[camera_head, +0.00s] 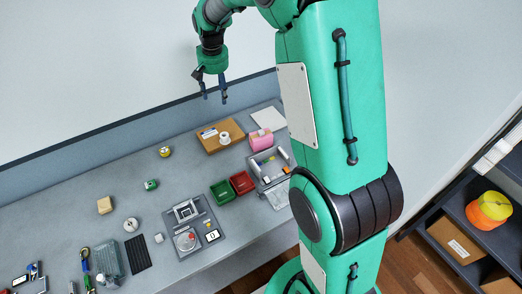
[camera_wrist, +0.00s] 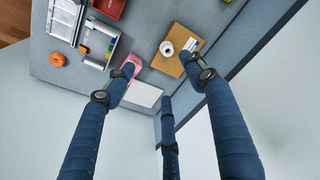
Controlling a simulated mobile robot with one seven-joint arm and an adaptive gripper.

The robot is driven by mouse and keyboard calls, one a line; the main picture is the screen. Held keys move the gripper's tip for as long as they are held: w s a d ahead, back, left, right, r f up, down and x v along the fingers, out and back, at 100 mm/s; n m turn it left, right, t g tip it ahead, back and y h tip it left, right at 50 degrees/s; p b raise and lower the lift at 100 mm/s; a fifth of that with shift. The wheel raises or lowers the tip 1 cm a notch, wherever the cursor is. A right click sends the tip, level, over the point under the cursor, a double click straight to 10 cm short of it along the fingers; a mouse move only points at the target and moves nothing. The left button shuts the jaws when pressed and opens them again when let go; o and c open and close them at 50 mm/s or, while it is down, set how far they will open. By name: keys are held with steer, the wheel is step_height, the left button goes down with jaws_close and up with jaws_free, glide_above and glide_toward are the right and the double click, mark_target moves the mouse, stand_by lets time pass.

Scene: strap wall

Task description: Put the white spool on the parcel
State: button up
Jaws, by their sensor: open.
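The parcel (camera_head: 211,145) is a flat brown box with a white label, near the back of the bench. A white spool (camera_head: 225,138) with a hole rests on top of it, near its right edge. Both show in the wrist view, the parcel (camera_wrist: 169,67) and the white spool (camera_wrist: 166,48). My gripper (camera_head: 214,98) is open and empty, fingers pointing down, high above the bench near the parcel. In the wrist view my gripper (camera_wrist: 160,65) has its fingers spread, with one partly in front of the parcel's edge. Another pale, round, spool-like item (camera_head: 131,225) lies on the bench at left.
A pink item (camera_head: 261,139), a white flat sheet (camera_head: 268,118), a grey tray (camera_head: 281,183), green (camera_head: 222,193) and red (camera_head: 242,182) bins stand right of the parcel. Small rolls (camera_head: 165,152) lie left. The bench between is clear; a wall is behind.

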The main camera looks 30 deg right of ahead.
steer(key=s+a+r+n+t, duration=0.1)
steer(key=s+a+r, duration=0.1)
steer(key=s+r, duration=0.65)
steer(key=s+a+r+n+t, duration=0.15)
steer(key=s+r, duration=0.45)
steer(key=s, duration=0.6)
steer(key=s+a+t, duration=0.1)
steer(key=s+a, duration=0.1)
steer(key=s, duration=2.1)
steer(key=shift+a+n, duration=0.35)
steer(key=shift+a, duration=0.05)
steer(key=shift+f+t, duration=0.2)
steer(key=shift+t, duration=0.05)
step_height(320, 180, down, 12)
steer(key=b, duration=1.2)
steer(key=shift+f+b, duration=0.15)
steer(key=shift+b, duration=0.2)
